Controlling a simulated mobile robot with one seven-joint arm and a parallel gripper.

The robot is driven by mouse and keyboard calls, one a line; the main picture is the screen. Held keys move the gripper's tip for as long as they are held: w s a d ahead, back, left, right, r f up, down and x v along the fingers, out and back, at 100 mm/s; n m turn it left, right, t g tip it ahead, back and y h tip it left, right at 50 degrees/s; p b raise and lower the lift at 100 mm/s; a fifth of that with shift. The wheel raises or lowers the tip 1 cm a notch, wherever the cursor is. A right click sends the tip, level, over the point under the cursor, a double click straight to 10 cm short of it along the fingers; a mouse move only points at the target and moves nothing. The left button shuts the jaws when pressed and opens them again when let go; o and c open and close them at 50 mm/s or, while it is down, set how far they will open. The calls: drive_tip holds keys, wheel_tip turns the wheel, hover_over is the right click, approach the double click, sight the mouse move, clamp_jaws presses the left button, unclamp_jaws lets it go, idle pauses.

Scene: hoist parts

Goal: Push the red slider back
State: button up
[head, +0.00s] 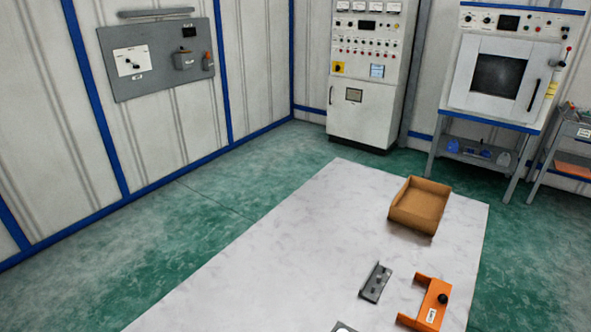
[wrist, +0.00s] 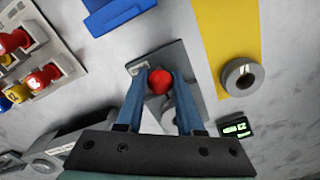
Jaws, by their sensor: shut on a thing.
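The red slider (wrist: 160,81) shows in the wrist view as a round red knob on a dark grey plate (wrist: 168,55). My gripper (wrist: 159,76) has its two blue fingers shut on the knob, one on each side. The lower part of the plate and whatever is under the knob are partly hidden by the fingers and the gripper body. Neither my gripper nor the red slider shows in the head view.
In the wrist view, a panel with red and yellow knobs (wrist: 38,50) lies left, a blue block (wrist: 118,14) above, and a yellow strip (wrist: 228,35) with a grey ring (wrist: 241,77) right. A small green display (wrist: 234,128) sits close by. The head view shows a brown tray (head: 420,222) on the white table (head: 310,235).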

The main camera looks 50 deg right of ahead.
drive_tip(key=o, duration=0.9)
drive_tip(key=shift+w, duration=0.2)
drive_tip(key=shift+o, duration=0.2)
drive_tip(key=shift+s, duration=0.1)
wheel_tip(320, 180, up, 7)
drive_tip(key=p, duration=0.7)
